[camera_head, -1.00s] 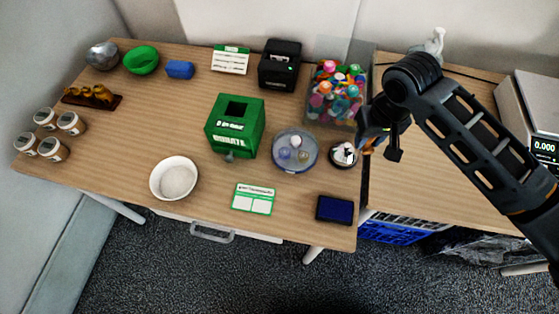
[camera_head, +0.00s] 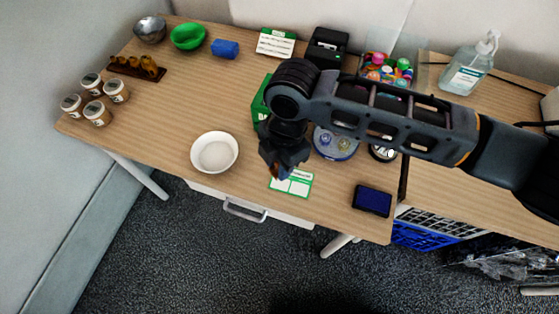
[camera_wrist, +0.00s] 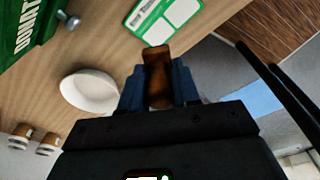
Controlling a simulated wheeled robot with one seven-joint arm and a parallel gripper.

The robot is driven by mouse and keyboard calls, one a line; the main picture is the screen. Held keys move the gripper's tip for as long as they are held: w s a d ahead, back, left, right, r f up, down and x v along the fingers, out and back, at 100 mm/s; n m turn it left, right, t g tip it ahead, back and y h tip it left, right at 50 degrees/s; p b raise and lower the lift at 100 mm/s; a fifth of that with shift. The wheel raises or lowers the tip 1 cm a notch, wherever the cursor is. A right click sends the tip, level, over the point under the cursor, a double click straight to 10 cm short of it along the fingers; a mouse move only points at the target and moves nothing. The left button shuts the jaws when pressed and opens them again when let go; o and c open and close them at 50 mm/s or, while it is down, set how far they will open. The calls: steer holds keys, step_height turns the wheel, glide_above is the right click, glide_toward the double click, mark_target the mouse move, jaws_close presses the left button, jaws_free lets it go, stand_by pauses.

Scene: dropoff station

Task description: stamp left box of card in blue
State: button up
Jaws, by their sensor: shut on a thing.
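The card (camera_head: 297,187) is white with a green border and green header, with two white boxes side by side. It lies flat near the table's front edge, and my gripper covers part of its upper left. The card also shows at the top of the wrist view (camera_wrist: 181,12). My gripper (camera_head: 279,170) is above the card's left part, shut on a brown wooden stamp (camera_wrist: 157,72). The stamp's inked face is hidden, and I cannot tell whether it touches the card. A dark blue ink pad (camera_head: 372,201) lies to the right of the card.
A white bowl (camera_head: 214,152) stands left of the card. A green donation box (camera_head: 260,108) and a round dish (camera_head: 335,146) are behind it, partly hidden by my arm. A bin of colourful items (camera_head: 388,70) and a pump bottle (camera_head: 467,68) stand farther back.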

mark_target(278, 186)
steer(key=shift+f+b, duration=2.5)
steer(key=shift+f, duration=0.5)
steer(key=shift+f+b, duration=0.3)
steer(key=shift+f, duration=0.2)
steer(key=shift+r, duration=0.1)
steer(key=shift+r+p, duration=3)
steer(key=shift+r, duration=0.45)
steer(key=shift+d, duration=0.1)
